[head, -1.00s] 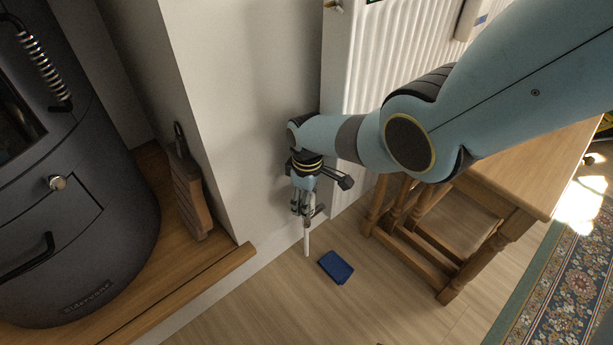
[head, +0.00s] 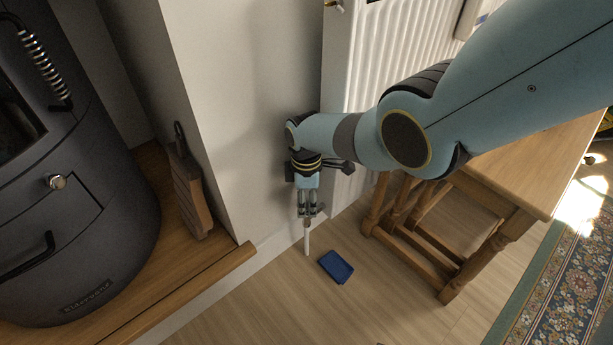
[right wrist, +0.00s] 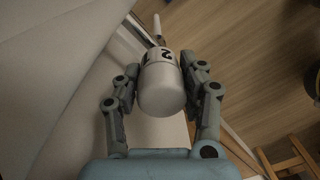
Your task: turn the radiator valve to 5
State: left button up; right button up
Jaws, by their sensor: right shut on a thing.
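The radiator valve (right wrist: 161,88) is a white rounded cylinder in the right wrist view. A dark mark near its far end looks like a 2, seen at a slant. My right gripper (head: 307,212) points down beside the radiator (head: 362,70), low by the wall. In the right wrist view its two fingers (right wrist: 166,75) are shut on the valve, one on each side. In the head view the gripper hides most of the valve, and a white pipe (head: 307,240) runs down below it to the floor. My left gripper is not in view.
A blue box-like object (head: 336,267) lies on the floor near the pipe. Wooden nesting tables (head: 530,170) stand at the right, close under my right arm. A dark stove (head: 70,190) and a wooden-backed brush-like object (head: 190,190) are at the left.

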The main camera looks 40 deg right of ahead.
jog(key=shift+a, duration=0.2)
jog(key=o, duration=1.2)
jog(key=shift+d, duration=0.1)
jog(key=shift+w+d+r, duration=0.1)
jog(key=shift+r, duration=3.65)
